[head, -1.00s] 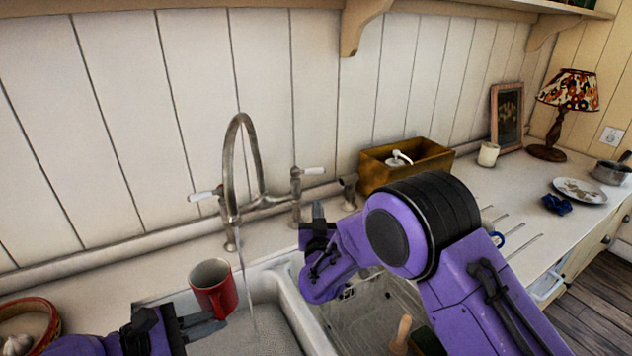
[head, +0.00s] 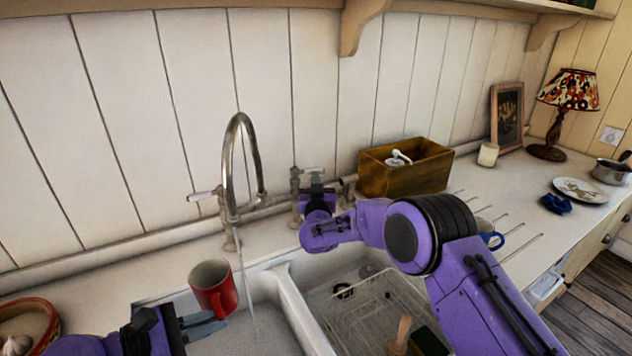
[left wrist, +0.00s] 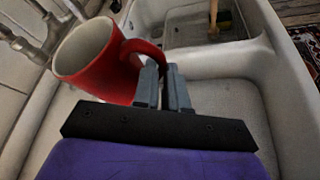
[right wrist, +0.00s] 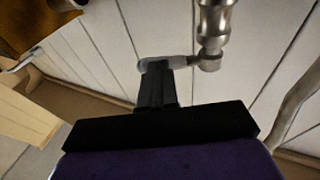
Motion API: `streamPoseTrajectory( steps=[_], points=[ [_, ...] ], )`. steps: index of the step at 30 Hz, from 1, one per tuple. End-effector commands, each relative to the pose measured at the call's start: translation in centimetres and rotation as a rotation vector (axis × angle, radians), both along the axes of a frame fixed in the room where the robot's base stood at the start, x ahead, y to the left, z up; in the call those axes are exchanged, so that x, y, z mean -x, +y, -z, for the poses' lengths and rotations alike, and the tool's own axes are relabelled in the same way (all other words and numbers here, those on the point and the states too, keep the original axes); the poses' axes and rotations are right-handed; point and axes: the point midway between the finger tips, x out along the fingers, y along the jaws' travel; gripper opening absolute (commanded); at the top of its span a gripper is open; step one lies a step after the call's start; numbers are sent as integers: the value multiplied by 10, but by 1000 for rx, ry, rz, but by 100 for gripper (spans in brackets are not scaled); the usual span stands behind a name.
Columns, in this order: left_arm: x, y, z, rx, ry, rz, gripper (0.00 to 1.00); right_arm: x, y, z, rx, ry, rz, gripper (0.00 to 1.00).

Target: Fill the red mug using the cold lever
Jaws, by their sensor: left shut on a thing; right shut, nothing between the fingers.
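The red mug (head: 215,287) is held over the left sink basin, its mouth up. My left gripper (head: 205,325) is shut on its handle, which also shows in the left wrist view (left wrist: 146,50). A thin water stream (head: 246,290) falls from the curved tap (head: 252,150) just right of the mug, outside it. The tap has a left lever (head: 203,195) and a right lever (head: 313,169), both with white handles. My right gripper (head: 317,180) is shut and empty at the right lever; in the right wrist view its fingertips (right wrist: 157,68) overlap the lever handle. Contact is unclear.
A white divider (head: 300,305) separates the basin from the right one, which holds a wire rack (head: 365,305) and a wooden-handled brush (head: 403,332). A wooden box (head: 405,175) stands behind.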

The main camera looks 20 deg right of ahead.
Motion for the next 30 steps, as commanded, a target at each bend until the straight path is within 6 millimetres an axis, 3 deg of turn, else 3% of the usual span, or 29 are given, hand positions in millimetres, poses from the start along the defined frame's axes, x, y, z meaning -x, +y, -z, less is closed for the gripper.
streamPoseTrajectory(
  steps=[9,22,26,30],
  points=[
    [0,0,-1,1,-3,0,0,-16,-14,0,3,0,-213,0],
    [0,0,-1,1,-3,0,0,-24,-17,-1,0,0,-208,0],
    [0,0,-1,1,-3,0,0,-19,-17,0,1,0,-209,0],
    [0,0,-1,1,-3,0,0,3,-20,4,2,3,-209,0]
  ],
)
